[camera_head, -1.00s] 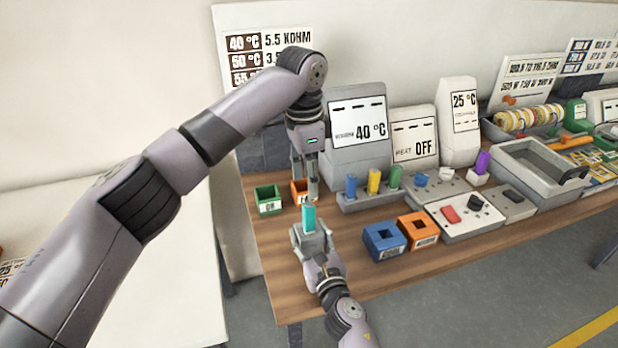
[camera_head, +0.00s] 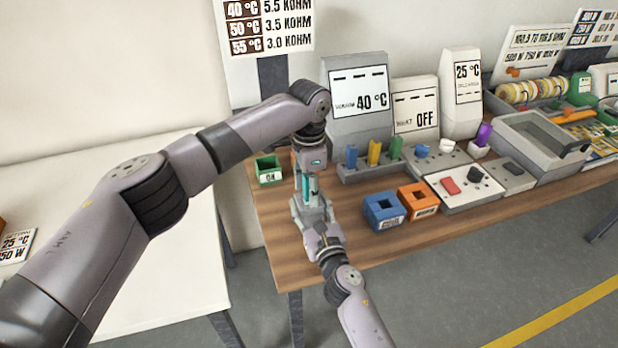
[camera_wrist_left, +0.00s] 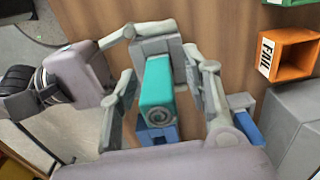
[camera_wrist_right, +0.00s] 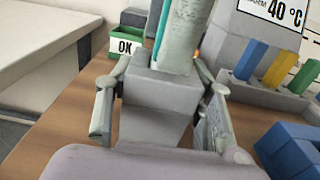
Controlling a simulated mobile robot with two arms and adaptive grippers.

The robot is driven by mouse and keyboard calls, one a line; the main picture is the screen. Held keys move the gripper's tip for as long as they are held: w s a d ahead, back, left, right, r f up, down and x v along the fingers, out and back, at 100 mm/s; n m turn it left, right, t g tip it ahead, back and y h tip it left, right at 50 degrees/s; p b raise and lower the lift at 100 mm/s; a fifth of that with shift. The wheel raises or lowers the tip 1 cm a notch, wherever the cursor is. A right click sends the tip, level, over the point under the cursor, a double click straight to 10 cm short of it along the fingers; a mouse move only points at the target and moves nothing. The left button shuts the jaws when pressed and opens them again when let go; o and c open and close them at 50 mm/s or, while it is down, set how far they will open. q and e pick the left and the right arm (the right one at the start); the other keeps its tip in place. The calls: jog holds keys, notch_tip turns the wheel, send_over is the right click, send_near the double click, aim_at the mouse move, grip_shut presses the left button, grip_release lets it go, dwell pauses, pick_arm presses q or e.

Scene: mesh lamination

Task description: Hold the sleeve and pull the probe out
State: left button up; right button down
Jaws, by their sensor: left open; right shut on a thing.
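A teal block (camera_head: 312,188), which looks like the probe, stands upright out of a grey block (camera_wrist_right: 155,115), which looks like the sleeve. My right gripper (camera_wrist_right: 163,108) is shut on the grey block from the front and holds it above the table. My left gripper (camera_head: 309,178) points down from above, open, with its fingers around the upper teal block. In the left wrist view the teal block's top (camera_wrist_left: 158,90), with a spiral mark, lies between the open fingers. In the right wrist view a left finger hides most of the teal block.
A green OK bin (camera_head: 268,170) is left of the grippers, and an orange FAIL bin (camera_wrist_left: 291,52) shows in the left wrist view. The blue box (camera_head: 384,210) and orange box (camera_head: 418,201) are to the right. The 40 °C unit (camera_head: 355,95) stands behind.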

pick_arm(q)
jog(key=shift+f, duration=0.1)
jog(key=shift+c, duration=0.6)
grip_shut()
jog(key=c, duration=0.5)
grip_release()
grip_shut()
jog(key=shift+r, duration=0.2)
jog(key=shift+r, duration=3.6)
pick_arm(e)
jog(key=c, duration=0.7)
grip_release()
